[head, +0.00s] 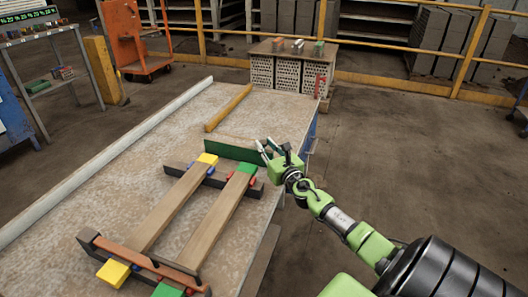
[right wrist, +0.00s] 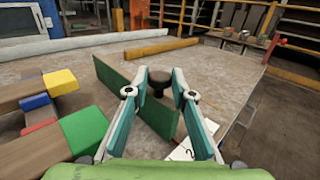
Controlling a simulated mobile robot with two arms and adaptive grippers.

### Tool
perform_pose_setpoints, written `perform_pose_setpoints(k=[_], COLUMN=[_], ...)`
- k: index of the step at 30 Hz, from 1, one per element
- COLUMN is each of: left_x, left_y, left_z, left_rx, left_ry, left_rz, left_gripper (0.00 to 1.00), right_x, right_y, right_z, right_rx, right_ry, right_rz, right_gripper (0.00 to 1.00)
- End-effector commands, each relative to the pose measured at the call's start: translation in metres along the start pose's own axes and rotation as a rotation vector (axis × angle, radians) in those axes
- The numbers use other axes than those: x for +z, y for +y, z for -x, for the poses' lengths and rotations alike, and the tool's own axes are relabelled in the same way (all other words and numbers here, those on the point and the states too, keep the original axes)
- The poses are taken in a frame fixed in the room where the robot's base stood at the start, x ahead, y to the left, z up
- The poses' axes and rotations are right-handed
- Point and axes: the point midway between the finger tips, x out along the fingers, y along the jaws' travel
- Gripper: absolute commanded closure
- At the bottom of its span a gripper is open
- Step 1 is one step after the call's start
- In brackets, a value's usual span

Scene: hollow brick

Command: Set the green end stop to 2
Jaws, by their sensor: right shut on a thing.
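The green end stop (head: 228,149) is a long green board standing on edge across the worktable, beyond the wooden rails. In the right wrist view the board (right wrist: 112,82) runs from the left to under my fingers, with a dark brown round knob (right wrist: 158,78) at its near end. My right gripper (head: 266,152) is shut on this knob, which sits between its two fingers in the wrist view (right wrist: 160,82). A white card with a 2 (right wrist: 187,153) lies on the table below the right finger, partly hidden. My left gripper is not in view.
Two wooden rails (head: 176,204) with yellow (head: 208,158) and green (head: 247,167) end blocks lie left of the gripper. A yellow bar (head: 228,108) lies farther back on the table (head: 150,140). A stand of hollow bricks (head: 287,73) stands behind.

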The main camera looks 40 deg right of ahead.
Motion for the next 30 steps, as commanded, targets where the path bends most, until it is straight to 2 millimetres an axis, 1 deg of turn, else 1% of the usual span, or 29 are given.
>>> perform_pose_setpoints(k=[3, 11, 12, 13, 25, 28, 30], left_x=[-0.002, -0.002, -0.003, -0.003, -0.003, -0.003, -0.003], left_y=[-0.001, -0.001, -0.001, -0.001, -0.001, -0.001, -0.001], left_z=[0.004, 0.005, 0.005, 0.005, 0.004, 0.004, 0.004], left_rx=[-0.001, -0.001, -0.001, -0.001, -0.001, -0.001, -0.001], left_ry=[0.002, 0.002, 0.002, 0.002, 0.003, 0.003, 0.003], left_rz=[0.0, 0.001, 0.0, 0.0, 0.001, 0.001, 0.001], left_gripper=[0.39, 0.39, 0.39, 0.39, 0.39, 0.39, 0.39], right_x=[-0.001, 0.0, 0.0, 0.0, -0.001, -0.001, -0.002], right_y=[-0.002, -0.002, -0.002, -0.002, -0.002, -0.003, -0.003], right_z=[-0.002, -0.002, -0.002, -0.002, 0.001, 0.008, 0.017], right_rx=[-0.001, -0.001, -0.001, -0.001, 0.0, 0.0, 0.0], right_ry=[0.0, 0.001, 0.001, 0.001, 0.001, 0.002, 0.003], right_rz=[0.0, -0.001, -0.001, -0.001, 0.0, 0.001, 0.003], right_gripper=[1.0, 1.0, 0.67, 0.6, 0.6, 0.6, 0.6])
